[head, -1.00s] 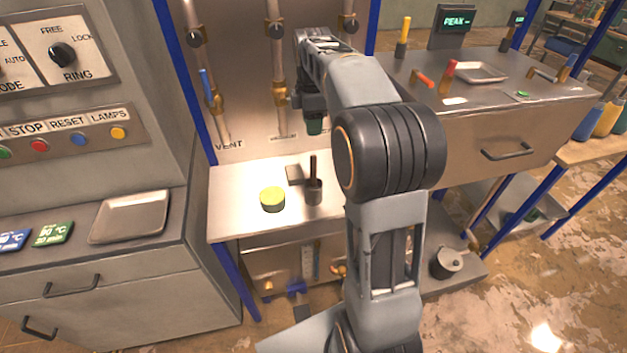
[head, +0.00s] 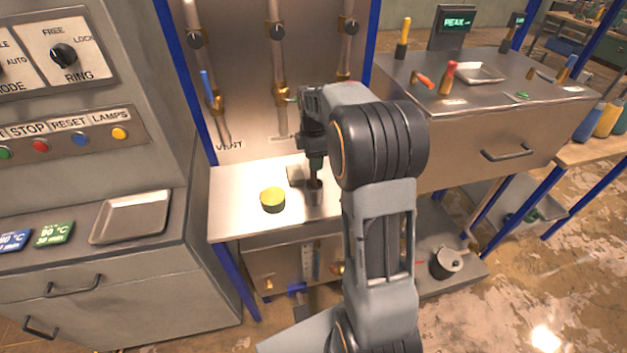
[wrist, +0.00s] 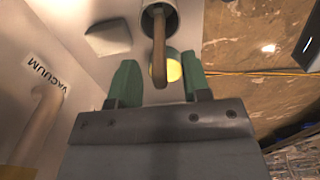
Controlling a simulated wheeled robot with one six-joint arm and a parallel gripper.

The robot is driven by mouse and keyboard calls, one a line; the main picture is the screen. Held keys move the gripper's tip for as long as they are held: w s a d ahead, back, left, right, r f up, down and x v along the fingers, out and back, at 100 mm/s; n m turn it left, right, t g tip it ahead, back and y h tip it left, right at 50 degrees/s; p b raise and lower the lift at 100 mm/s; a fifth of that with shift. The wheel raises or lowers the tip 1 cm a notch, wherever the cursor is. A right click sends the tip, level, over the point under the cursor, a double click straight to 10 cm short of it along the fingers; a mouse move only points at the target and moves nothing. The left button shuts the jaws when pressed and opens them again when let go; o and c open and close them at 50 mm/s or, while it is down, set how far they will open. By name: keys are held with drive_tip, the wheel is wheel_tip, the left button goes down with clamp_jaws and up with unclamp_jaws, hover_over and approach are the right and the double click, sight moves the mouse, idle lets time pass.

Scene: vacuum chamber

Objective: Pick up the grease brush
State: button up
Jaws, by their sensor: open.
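The grease brush (wrist: 159,50) stands in a small metal cup (head: 314,196) on the steel shelf (head: 240,220). In the wrist view its brown handle rises out of the cup (wrist: 150,22) and lies between my green fingers. My gripper (wrist: 159,82) is open around the handle, with a gap visible on both sides. In the head view my gripper (head: 316,166) points down just above the cup and hides most of the handle. The bristle end is hidden inside the cup.
A yellow-green tin (head: 272,199) stands left of the cup. A small grey block (head: 296,174) lies behind it, near the back panel with its vertical pipes (head: 278,70). The shelf's front left is clear. A grey tray (head: 130,217) sits on the left cabinet.

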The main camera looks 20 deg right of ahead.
drive_tip(key=shift+f, duration=0.85)
clamp_jaws()
